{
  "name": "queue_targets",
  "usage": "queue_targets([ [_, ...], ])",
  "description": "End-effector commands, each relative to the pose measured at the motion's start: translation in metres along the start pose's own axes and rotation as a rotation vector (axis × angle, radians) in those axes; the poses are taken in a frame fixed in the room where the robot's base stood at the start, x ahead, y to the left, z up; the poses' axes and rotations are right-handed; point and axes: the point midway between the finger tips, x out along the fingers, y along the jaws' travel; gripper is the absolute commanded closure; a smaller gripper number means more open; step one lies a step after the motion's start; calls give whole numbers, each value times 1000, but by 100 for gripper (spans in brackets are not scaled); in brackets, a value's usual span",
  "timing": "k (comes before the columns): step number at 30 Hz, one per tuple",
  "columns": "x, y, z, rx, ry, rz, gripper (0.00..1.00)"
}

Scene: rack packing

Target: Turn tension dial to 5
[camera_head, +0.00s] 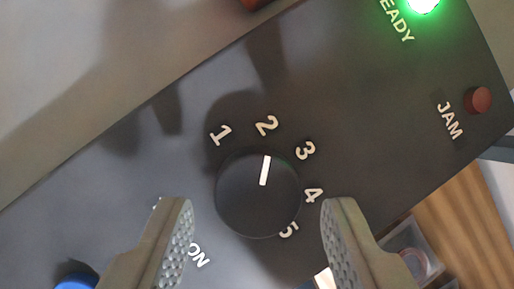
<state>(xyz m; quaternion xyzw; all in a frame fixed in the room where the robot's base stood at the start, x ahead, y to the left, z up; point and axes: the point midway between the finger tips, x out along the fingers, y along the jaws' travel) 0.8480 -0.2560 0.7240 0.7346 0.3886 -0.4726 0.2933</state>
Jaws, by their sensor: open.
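The tension dial (250,200) is a round black knob with a white pointer line (265,170), on a dark panel (360,110). The numbers 1, 2, 3, 4 and 5 curve around its upper and right side. The pointer is aimed at the 2 (266,126). The number 5 (289,230) is at the lower right of the dial. My gripper (258,225) is open, with one finger to the left and one to the right of the dial. The fingers appear apart from the knob, with nothing between them in grip.
A green lamp (423,3) labelled READY glows at the top right. A dark red JAM lamp (477,99) is at the right. A blue button (76,281) is at the lower left, near an ON label (199,255). A wooden surface (465,225) shows beyond the panel edge.

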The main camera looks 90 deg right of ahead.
Motion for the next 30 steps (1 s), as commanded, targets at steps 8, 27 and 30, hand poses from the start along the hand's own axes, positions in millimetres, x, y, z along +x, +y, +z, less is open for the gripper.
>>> queue_targets([
  [8, 24, 0, 0, 0, 0, -1, 54],
  [27, 26, 0, 0, 3, 0, 1, 86],
  [30, 26, 0, 0, 15, -1, 6, 86],
])
